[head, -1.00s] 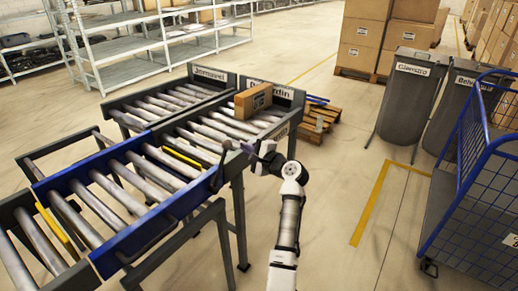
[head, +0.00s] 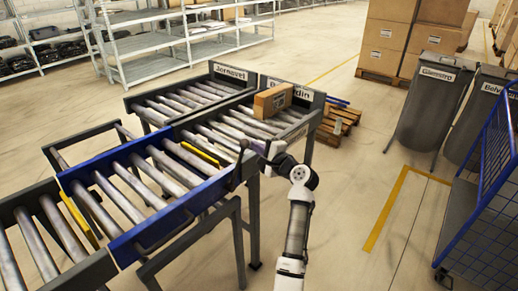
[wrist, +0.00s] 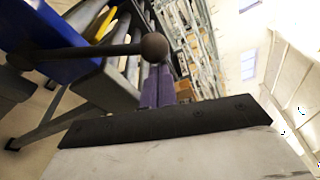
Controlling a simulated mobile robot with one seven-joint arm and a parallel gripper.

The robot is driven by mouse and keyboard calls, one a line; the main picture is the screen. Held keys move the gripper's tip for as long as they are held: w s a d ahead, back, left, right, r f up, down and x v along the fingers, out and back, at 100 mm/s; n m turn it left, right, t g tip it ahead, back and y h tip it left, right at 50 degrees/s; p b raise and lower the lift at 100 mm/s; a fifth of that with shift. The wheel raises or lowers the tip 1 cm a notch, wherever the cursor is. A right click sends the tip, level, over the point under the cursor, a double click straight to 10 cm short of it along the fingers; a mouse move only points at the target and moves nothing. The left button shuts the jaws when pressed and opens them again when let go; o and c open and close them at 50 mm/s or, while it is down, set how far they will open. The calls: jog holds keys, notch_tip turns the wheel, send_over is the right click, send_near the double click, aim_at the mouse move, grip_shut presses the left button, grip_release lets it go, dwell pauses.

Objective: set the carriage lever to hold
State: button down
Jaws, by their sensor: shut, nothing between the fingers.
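The blue carriage (head: 165,222) carries rollers and stands in line with the right-hand conveyor lane. Its lever has a dark rod (wrist: 95,52) and a round brown knob (wrist: 154,46), seen close in the wrist view. In the head view the lever's knob (head: 244,144) is small and dark at the carriage's right corner. My gripper (head: 259,150) is right beside the knob. In the wrist view its purple fingers (wrist: 153,84) are together and empty, with the knob close at their tips; I cannot tell whether they touch. No hold marking is readable.
A cardboard box (head: 272,100) sits at the far end of the right lane, by a partly hidden sign. The left lane has a "Jernavel" sign (head: 228,70). Grey bins (head: 430,105) and a blue wire cage (head: 490,190) stand right. Floor lies clear between them and my arm.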

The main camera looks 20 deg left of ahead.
jog(key=s+a+r+n+y+b, duration=0.1)
jog(key=s+a+n+b, duration=0.1)
jog(key=s+n+b, duration=0.3)
jog(key=s+a+r+n+y+b, duration=0.1)
jog(key=s+a+n+b, duration=0.2)
jog(key=s+n+b, duration=0.3)
jog(key=shift+s+t, duration=0.3)
jog(key=shift+s, duration=1.25)
jog(key=shift+s+a+y, duration=0.1)
jog(key=shift+a+y, duration=0.1)
jog(key=shift+y, duration=0.1)
